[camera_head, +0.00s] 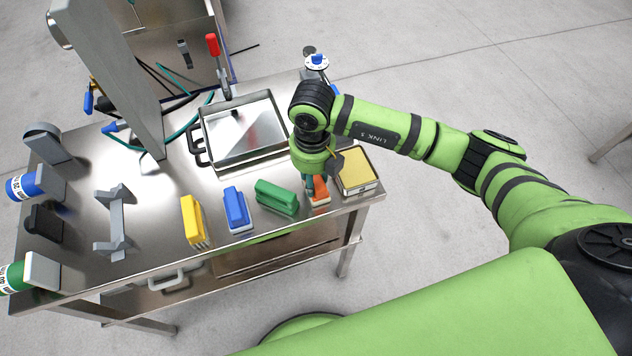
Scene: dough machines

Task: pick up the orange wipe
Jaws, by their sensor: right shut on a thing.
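The orange wipe (321,190) is a small brush-like block with a pale underside, near the right front edge of the steel table (160,240). My right gripper (314,180) comes down on it from above and is shut on it. The gripper and wrist hide part of the wipe. I cannot tell whether its underside touches the table. My left gripper is not in view.
Green (276,197), blue (236,209) and yellow (194,220) wipes stand to its left. A tray with a yellow pad (357,172) lies close on its right. A steel basin (243,130) and a tall grey panel (112,70) are behind.

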